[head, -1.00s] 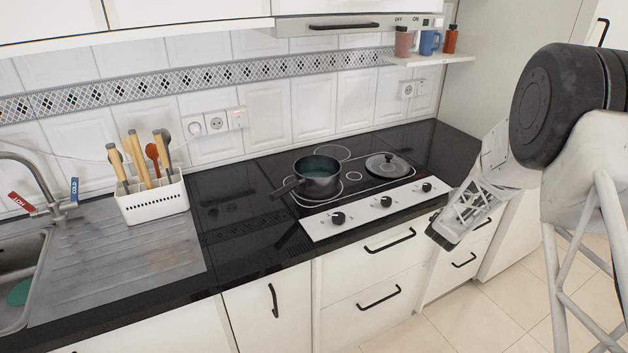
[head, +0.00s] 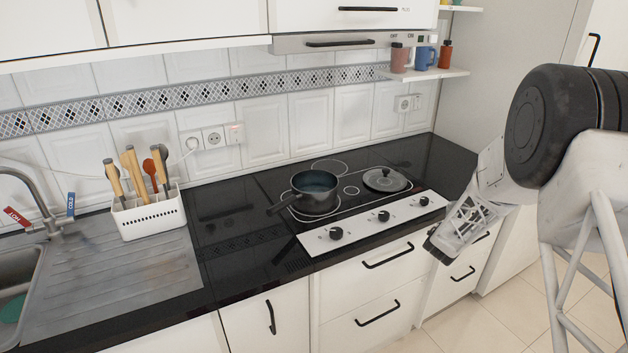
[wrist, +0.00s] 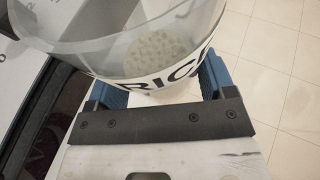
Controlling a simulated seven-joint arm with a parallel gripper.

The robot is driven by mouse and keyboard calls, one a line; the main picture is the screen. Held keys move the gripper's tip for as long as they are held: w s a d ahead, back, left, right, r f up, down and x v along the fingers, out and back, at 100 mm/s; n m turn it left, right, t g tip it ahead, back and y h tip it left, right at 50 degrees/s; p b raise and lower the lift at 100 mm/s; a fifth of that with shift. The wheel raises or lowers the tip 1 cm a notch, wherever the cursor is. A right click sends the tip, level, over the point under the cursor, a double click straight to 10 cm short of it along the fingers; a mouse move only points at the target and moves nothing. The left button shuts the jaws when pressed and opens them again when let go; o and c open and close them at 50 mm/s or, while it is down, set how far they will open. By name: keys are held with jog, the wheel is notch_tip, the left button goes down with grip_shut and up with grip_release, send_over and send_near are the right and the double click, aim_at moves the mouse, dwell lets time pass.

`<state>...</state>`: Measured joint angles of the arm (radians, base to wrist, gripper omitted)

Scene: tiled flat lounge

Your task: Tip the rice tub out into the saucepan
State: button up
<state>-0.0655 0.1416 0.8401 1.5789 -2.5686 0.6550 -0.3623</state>
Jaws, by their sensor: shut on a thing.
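The saucepan (head: 315,190) stands upright on the hob, dark grey, its handle pointing to the front left. Its inside looks bluish; I cannot tell what it holds. My gripper (wrist: 160,86) is shut on the rice tub (wrist: 130,62), with a blue finger on either side of it. The tub is pale and see-through, with black "RICE" lettering, and pale round grains show inside. In the head view my gripper (head: 440,247) hangs in front of the counter, right of the saucepan and apart from it. The tub cannot be made out there.
A lid (head: 386,179) lies on the hob right of the saucepan. The knob panel (head: 373,222) runs along the hob's front. A white utensil holder (head: 152,213) stands by the sink at left. A shelf (head: 428,75) with mugs is above.

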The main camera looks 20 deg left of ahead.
jog(key=shift+m, duration=0.4)
jog(key=a+r, duration=0.3)
jog(key=a, duration=0.3)
jog(key=s+a+r, duration=0.1)
jog(key=a+r, duration=0.2)
jog(key=a, duration=0.4)
jog(key=s+a+r, duration=0.1)
jog(key=a+r, duration=0.3)
jog(key=a, duration=0.3)
jog(key=shift+s+r, duration=0.1)
jog(key=s+a+r, duration=0.2)
jog(key=a, duration=0.6)
jog(key=s+a+r, duration=0.2)
jog(key=s+a, duration=0.1)
jog(key=a, duration=0.5)
jog(key=shift+a+r+n, duration=0.3)
jog(key=shift+a, duration=0.05)
jog(key=shift+w, duration=0.1)
jog(key=shift+w+a+r+n+g+h, duration=0.15)
jog(key=shift+a+r+n+g+h, duration=0.2)
jog(key=shift+n+h, duration=0.5)
jog(key=shift+w+a+r+n+g+h, duration=0.1)
jog(key=shift+a+r+n+g+h, duration=0.15)
jog(key=shift+r+n+h, duration=0.6)
jog(key=shift+w+a+r+n+g+h, duration=0.15)
jog(key=shift+a+n+g+h, duration=0.2)
jog(key=shift+n, duration=0.85)
jog(key=shift+s+d+f+n+h, duration=0.15)
jog(key=shift+d+n+h, duration=0.1)
jog(key=shift+n+h, duration=0.35)
